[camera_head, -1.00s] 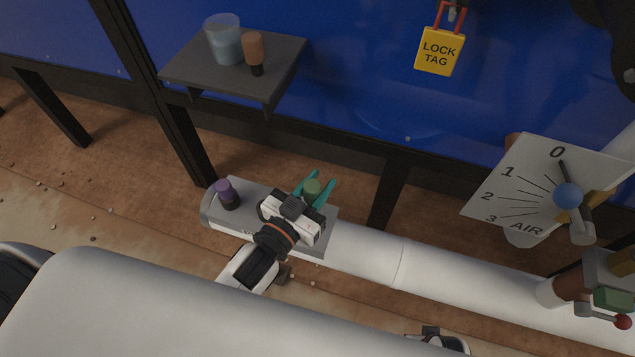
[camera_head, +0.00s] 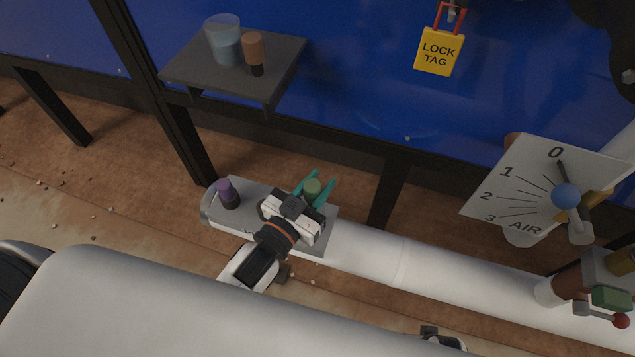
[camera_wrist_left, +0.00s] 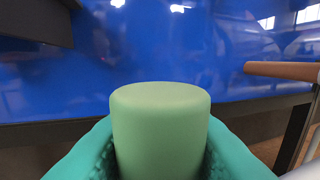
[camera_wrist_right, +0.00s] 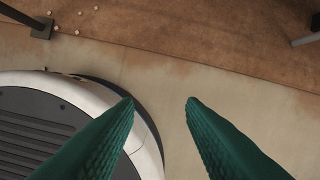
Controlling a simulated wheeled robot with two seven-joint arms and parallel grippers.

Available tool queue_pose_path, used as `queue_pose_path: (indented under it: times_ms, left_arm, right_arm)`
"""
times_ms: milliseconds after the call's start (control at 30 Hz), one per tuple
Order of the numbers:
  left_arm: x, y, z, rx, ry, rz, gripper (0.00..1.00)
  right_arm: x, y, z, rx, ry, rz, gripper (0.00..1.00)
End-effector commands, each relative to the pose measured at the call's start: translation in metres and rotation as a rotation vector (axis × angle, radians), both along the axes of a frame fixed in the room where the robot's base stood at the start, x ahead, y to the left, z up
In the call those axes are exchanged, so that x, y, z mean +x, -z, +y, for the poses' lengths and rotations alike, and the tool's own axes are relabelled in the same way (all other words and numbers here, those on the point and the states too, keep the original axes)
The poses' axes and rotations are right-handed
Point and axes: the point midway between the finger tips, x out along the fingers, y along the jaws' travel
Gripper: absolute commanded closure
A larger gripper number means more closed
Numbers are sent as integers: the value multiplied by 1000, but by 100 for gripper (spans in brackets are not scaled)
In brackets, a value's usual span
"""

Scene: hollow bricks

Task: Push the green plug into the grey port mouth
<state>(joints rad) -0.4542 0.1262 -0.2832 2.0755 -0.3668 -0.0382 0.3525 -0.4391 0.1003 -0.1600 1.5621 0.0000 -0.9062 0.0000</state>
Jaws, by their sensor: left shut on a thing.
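The green plug (camera_head: 313,188) stands between the teal fingers of my left gripper (camera_head: 314,186), over the grey plate (camera_head: 262,197) on the white pipe. In the left wrist view the plug (camera_wrist_left: 160,125) is upright and fills the space between the fingers, which are shut on it. Its lower end is hidden, so I cannot tell whether it touches the plate. My right gripper (camera_wrist_right: 161,102) is open and empty in its wrist view, above the floor. I cannot make out the grey port mouth for sure in any view.
A purple-topped plug (camera_head: 228,194) stands on the plate's left end. A dark shelf (camera_head: 190,70) holds a clear cup (camera_head: 223,42) and an orange-brown plug (camera_head: 253,48). An AIR dial (camera_head: 520,190) and a red-knobbed lever (camera_head: 620,321) are at right. Dark posts stand behind the pipe.

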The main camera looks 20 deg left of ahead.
Motion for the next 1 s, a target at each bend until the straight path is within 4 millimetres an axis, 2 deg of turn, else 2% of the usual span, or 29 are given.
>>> queue_pose_path:
  times_ms: [367,1000]
  left_arm:
    - [0,-1,0,0,0,-1,93]
    - [0,1,0,0,0,-1,93]
  right_arm:
    - [-14,13,-2,-2,0,19,64]
    - [-12,19,-2,-2,-2,15,64]
